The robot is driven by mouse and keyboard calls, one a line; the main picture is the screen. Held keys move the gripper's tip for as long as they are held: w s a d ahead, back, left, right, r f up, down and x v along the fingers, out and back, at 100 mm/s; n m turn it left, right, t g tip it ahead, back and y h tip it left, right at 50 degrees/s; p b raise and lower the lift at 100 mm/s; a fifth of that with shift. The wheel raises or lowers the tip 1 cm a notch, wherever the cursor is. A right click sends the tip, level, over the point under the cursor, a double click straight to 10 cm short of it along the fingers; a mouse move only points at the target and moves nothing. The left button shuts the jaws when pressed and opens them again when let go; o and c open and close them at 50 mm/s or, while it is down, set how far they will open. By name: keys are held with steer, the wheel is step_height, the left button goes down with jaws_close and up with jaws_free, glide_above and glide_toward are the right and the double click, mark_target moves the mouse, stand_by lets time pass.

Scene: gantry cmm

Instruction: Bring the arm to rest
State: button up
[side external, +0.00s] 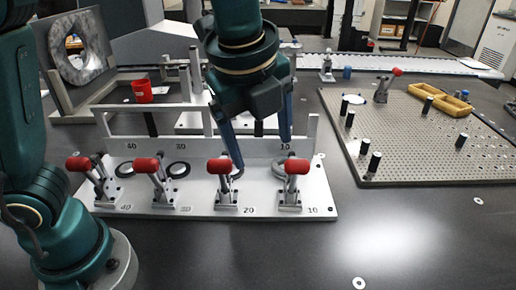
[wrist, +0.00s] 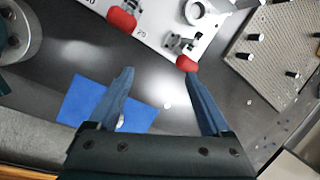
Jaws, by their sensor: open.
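My gripper (side external: 262,152) is open, with its two blue fingers spread wide and pointing down in front of the white fixture plate (side external: 190,208). In the side view its fingers overlap the stations marked 20 and 10; their exact height above the plate is hard to tell. In the wrist view the gripper (wrist: 159,73) has nothing between its fingers. The dark table and part of a blue sheet (wrist: 85,100) show beneath it.
Several red-handled toggle clamps (side external: 219,167) stand along the plate. A grey ring (side external: 279,170) sits near station 10. A perforated board (side external: 410,145) with black pegs and a yellow tray (side external: 450,105) is at right. A red cup (side external: 142,92) stands behind. The front right table is mostly clear.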

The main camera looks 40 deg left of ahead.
steer(key=s+a+f+n+t+h, duration=0.1)
steer(key=s+a+n, duration=0.8)
steer(key=n, duration=1.2)
steer(key=shift+s+a+f+t, duration=0.35)
steer(key=shift+s+t, duration=0.25)
steer(key=shift+s, duration=0.25)
